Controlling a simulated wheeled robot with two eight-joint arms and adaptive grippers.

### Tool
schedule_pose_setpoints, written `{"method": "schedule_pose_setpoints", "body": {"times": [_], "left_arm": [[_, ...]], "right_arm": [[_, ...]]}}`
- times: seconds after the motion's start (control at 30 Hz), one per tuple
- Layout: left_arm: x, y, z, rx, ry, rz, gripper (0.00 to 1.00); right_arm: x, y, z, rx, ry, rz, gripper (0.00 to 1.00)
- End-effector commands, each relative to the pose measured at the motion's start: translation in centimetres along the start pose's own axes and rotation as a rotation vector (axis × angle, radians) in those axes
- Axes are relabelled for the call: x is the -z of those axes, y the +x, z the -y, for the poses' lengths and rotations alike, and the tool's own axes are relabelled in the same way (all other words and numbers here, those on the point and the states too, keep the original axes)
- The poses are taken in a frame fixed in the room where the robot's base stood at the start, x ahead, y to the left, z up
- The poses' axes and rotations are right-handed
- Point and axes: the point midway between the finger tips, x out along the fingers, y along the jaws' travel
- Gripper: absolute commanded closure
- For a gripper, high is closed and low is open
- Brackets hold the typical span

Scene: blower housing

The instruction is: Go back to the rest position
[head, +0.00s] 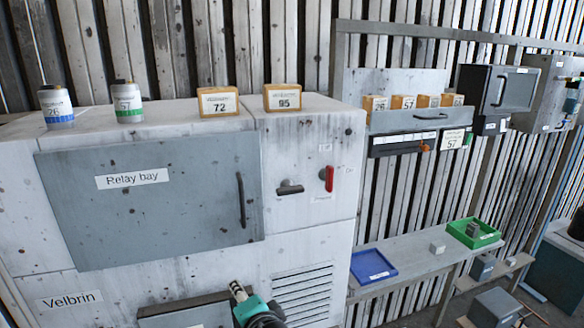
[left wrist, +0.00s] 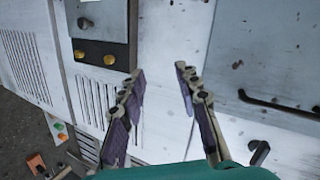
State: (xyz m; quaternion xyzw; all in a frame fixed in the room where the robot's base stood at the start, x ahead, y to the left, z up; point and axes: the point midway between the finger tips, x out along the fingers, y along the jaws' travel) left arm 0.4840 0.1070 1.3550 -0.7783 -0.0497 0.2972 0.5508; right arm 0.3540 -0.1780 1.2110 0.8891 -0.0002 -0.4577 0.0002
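My left gripper (head: 238,289) shows at the bottom of the head view, in front of the cabinet's lower front, left of the louvred vent (head: 302,295). In the left wrist view its two fingers (left wrist: 160,74) stand apart with nothing between them, so it is open and empty. Behind the fingers are the pale cabinet front and part of the vent (left wrist: 95,100). The grey Relay bay door (head: 150,205) is closed; its dark handle (head: 241,200) also shows in the left wrist view (left wrist: 275,103). My right gripper is not in view.
A dark panel with brass knobs (left wrist: 100,45) is beside the fingers. A black latch (head: 290,188) and red lever (head: 329,179) are on the cabinet. Cans and boxes (head: 219,107) stand on top. A shelf (head: 420,262) at right holds a blue tray (head: 365,273) and green tray (head: 464,238).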

Motion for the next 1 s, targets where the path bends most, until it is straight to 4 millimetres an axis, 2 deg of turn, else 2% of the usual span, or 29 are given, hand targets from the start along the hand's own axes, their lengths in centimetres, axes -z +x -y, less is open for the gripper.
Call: {"method": "schedule_pose_setpoints", "body": {"times": [0.03, 0.17, 0.2, 0.3, 0.4, 0.5, 0.6, 1.0], "left_arm": [[-3.7, 2.0, -3.8, -0.068, -0.069, 0.041, 0.67], [-10.8, 4.3, -11.5, -0.259, -0.285, 0.121, 0.67], [-12.7, 4.8, -14.1, -0.316, -0.365, 0.143, 0.67], [-16.4, 5.3, -20.1, -0.443, -0.573, 0.181, 0.67], [-18.4, 5.4, -24.4, -0.533, -0.756, 0.197, 0.67], [-19.3, 5.3, -27.0, -0.588, -0.89, 0.2, 0.67], [-19.5, 5.2, -28.1, -0.617, -0.967, 0.198, 0.67], [-19.4, 5.0, -28.1, -0.63, -0.993, 0.195, 0.67]], "right_arm": [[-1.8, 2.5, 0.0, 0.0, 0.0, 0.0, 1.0], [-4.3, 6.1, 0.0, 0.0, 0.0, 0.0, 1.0], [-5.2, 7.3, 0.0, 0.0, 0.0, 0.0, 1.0], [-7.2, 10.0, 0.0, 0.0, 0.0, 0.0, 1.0], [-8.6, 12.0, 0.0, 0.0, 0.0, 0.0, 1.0], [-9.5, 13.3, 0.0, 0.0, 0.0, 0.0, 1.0], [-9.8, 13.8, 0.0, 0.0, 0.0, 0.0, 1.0], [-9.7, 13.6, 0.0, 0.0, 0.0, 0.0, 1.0]]}}
